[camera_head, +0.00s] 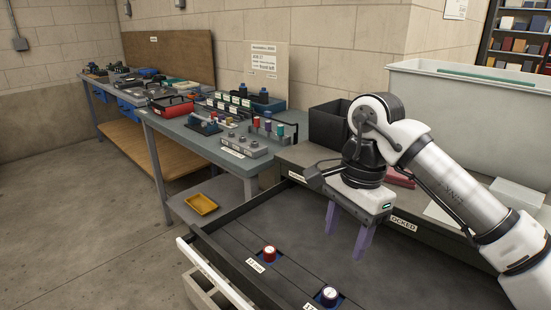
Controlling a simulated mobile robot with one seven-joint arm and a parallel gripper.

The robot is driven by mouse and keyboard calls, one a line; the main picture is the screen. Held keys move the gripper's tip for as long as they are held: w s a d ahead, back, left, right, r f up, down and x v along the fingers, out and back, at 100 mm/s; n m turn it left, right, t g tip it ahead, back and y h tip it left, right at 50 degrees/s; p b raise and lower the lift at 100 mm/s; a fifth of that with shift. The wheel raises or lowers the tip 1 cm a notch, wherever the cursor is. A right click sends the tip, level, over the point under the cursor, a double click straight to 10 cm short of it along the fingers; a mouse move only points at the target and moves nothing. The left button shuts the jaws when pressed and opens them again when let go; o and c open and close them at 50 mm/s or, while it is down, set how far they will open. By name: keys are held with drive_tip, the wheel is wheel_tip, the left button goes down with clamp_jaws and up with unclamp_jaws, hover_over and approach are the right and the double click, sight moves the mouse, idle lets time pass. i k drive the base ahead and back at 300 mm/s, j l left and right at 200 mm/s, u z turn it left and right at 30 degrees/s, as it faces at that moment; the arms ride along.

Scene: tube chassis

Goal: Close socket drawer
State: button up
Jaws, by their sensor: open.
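The socket drawer (237,224) is pulled out toward the lower left, with a dark interior and a pale front edge. Inside it, a red-and-white socket (269,254) sits by a size label (255,265). A dark blue-and-white socket (329,295) sits nearer, by a partly cut-off label. My gripper (346,244) hangs over the drawer, its two purple fingers pointing down and apart with nothing between them. It appears clear of the drawer front and the sockets. The drawer's right and near parts run out of the picture.
A grey workbench (215,146) with tools and small parts stands behind at left. A yellow tray (202,204) lies on its lower shelf. A black bin (328,124) and a large pale bin (456,105) stand behind the arm. The floor (90,235) at left is clear.

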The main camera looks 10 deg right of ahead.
sight(398, 271)
drive_tip(key=k+j, duration=0.2)
drive_tip(key=k, duration=0.25)
drive_tip(key=k+j, duration=0.25)
drive_tip(key=k, duration=0.25)
